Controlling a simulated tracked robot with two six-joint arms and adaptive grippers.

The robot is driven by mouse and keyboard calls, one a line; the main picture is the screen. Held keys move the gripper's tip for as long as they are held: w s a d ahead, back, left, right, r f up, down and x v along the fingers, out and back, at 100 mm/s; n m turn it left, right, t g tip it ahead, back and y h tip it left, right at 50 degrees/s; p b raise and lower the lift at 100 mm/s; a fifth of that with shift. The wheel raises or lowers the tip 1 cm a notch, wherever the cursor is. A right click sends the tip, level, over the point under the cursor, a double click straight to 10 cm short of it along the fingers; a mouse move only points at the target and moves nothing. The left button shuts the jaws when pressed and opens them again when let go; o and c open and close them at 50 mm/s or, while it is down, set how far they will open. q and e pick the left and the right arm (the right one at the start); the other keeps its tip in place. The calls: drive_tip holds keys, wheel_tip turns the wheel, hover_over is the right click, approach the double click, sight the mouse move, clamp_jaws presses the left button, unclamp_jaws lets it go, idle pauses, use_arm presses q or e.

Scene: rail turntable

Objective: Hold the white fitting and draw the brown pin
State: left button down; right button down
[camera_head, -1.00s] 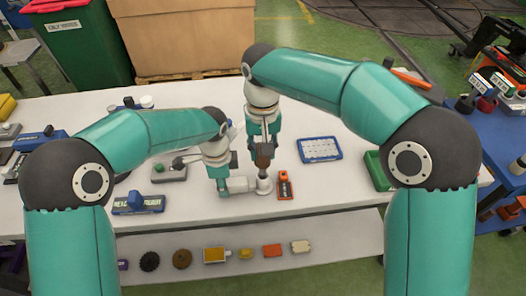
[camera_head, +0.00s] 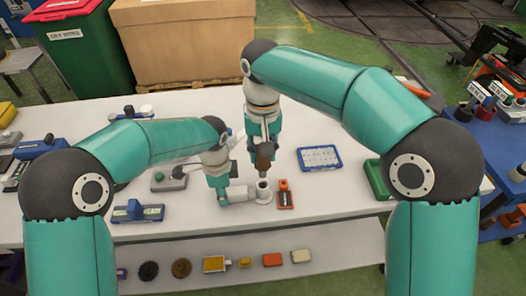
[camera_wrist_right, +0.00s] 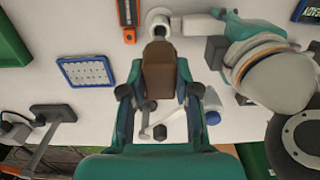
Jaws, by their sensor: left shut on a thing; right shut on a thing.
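The white fitting (camera_head: 264,196) stands upright on the table, its open round top showing. It also shows in the right wrist view (camera_wrist_right: 158,20). My left gripper (camera_head: 224,194) is shut on the fitting's side arm (camera_head: 238,194). The brown pin (camera_head: 263,161) is above the fitting, and a small gap shows between them in the head view. My right gripper (camera_head: 263,150) is shut on the pin from above. In the right wrist view the pin (camera_wrist_right: 158,72) sits between the fingers, its lower end pointing towards the fitting.
An orange and dark tool (camera_head: 285,194) lies just right of the fitting. A blue-framed white tray (camera_head: 320,158) and a green bin (camera_head: 377,180) are further right. A blue block with a label (camera_head: 138,212) and a grey box with a green button (camera_head: 168,180) are left.

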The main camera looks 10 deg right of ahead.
drive_tip(key=shift+r, duration=2.25)
use_arm(q)
drive_tip(key=c, duration=0.8)
unclamp_jaws()
drive_tip(key=shift+o, duration=0.2)
